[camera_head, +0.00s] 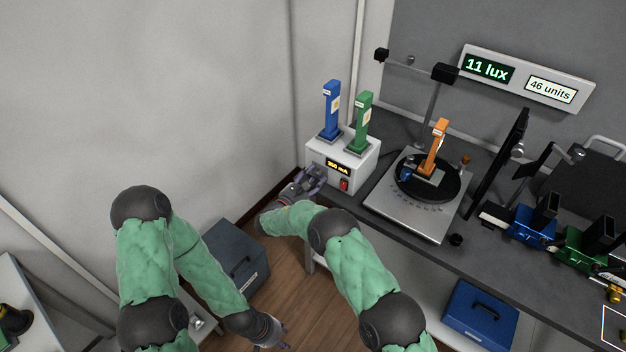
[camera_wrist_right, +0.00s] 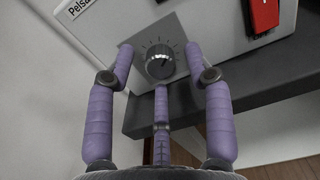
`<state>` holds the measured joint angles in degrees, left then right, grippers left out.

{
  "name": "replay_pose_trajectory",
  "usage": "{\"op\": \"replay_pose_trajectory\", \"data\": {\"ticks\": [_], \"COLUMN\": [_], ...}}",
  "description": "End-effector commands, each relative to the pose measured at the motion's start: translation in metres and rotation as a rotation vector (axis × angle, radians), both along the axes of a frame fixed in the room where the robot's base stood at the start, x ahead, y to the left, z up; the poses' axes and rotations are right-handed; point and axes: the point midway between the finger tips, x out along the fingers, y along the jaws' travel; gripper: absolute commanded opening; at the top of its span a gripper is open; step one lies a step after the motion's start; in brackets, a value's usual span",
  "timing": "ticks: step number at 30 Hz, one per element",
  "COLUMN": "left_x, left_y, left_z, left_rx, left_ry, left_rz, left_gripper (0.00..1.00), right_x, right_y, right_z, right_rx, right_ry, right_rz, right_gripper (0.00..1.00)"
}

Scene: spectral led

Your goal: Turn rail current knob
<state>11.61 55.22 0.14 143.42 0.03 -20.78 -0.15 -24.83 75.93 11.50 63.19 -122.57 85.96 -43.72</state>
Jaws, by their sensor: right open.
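The rail current knob (camera_wrist_right: 160,64) is a dark round dial with a pale pointer and tick marks around it, on a grey plate. It is on the front of a white supply box (camera_head: 317,164), which also fills the top of the right wrist view (camera_wrist_right: 210,18). My right gripper (camera_wrist_right: 159,78) is open, with two purple fingers on either side of the knob and a third below it. I cannot tell whether they touch it. In the head view the right gripper (camera_head: 314,181) is at the box's front and hides the knob. My left gripper (camera_head: 273,338) hangs low, away from the bench.
The box has an amber mA display (camera_head: 338,167) and a red switch (camera_head: 344,184). Blue (camera_head: 331,108) and green (camera_head: 364,120) upright modules stand on it. A turntable (camera_head: 410,211) with an orange module is to its right. The wall panel reads 11 lux (camera_head: 487,69).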

Motion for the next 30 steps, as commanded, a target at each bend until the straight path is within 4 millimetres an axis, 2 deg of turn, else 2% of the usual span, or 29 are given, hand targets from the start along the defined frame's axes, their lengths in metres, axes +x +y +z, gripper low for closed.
{"op": "replay_pose_trajectory", "data": {"ticks": [7,8,13,23,30], "left_x": [0.000,0.000,0.000,0.000,0.000], "left_y": [0.000,0.000,0.000,0.000,0.000], "left_z": [0.000,0.000,0.000,-0.005,-0.024], "left_rx": [0.000,0.000,0.000,0.000,0.000], "left_ry": [0.000,0.000,0.000,0.000,0.000], "left_rz": [0.000,0.000,0.000,0.000,0.000], "left_gripper": [0.40,0.40,0.40,0.40,0.40], "right_x": [0.001,0.001,0.000,0.000,0.001], "right_y": [0.000,0.000,0.000,0.000,0.000], "right_z": [0.000,0.000,0.000,-0.001,-0.003], "right_rx": [0.000,0.000,0.000,0.019,0.113], "right_ry": [0.000,0.000,0.000,-0.014,-0.084], "right_rz": [0.000,0.000,0.000,0.000,-0.001], "right_gripper": [0.52,0.50,0.02,0.00,0.00]}}
